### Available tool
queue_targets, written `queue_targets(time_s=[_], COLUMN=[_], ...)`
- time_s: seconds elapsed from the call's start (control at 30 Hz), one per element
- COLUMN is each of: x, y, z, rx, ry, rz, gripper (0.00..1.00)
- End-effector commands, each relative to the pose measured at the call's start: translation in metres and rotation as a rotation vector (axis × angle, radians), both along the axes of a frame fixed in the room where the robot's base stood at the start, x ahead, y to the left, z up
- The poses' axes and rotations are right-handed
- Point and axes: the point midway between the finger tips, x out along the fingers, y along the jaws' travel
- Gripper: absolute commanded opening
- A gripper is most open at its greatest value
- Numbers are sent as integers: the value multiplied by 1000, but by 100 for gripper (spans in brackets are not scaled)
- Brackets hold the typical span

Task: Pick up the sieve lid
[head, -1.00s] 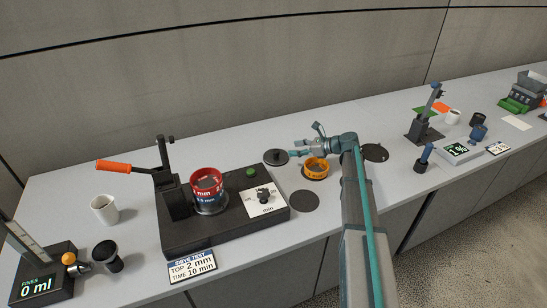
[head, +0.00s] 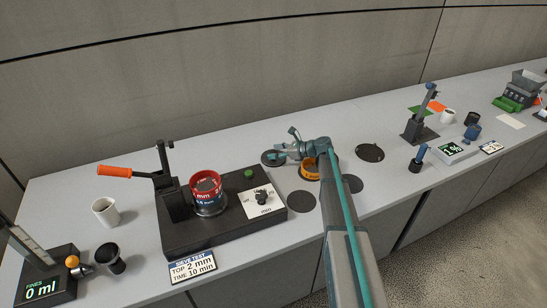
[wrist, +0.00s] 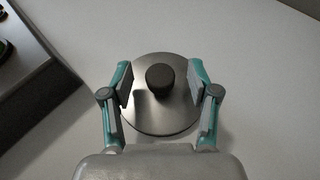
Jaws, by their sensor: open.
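The sieve lid (wrist: 147,113) is a grey metallic disc with a dark round knob (wrist: 160,79) at its middle. In the head view the lid (head: 267,158) lies on the bench right of the black sieve machine, partly covered by my gripper (head: 279,154). In the wrist view my gripper (wrist: 160,80) is open, with one finger on each side of the knob and over the lid's left and right parts. No finger appears to touch the knob. The height of the fingers above the lid is hard to judge.
The black machine (head: 235,226) with a red sieve (head: 206,188) stands left of the lid. An orange ring (head: 307,172) sits partly behind my arm. Flat dark discs lie on the bench (head: 301,202), (head: 352,183), (head: 370,153). Bench behind the lid is clear.

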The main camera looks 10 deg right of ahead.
Motion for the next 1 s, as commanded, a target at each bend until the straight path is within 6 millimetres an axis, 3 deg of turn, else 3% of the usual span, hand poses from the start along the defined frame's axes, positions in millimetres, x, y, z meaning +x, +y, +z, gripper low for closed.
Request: queue_targets(time_s=[0.03, 0.4, 0.77, 1.0], x=[0, 0, 0, -1], y=[0, 0, 0, 0], z=[0, 0, 2, 17], rx=[0, 0, 1, 1], ry=[0, 0, 0, -3], rz=[0, 1, 1, 1], gripper=[59, 0, 0, 0])
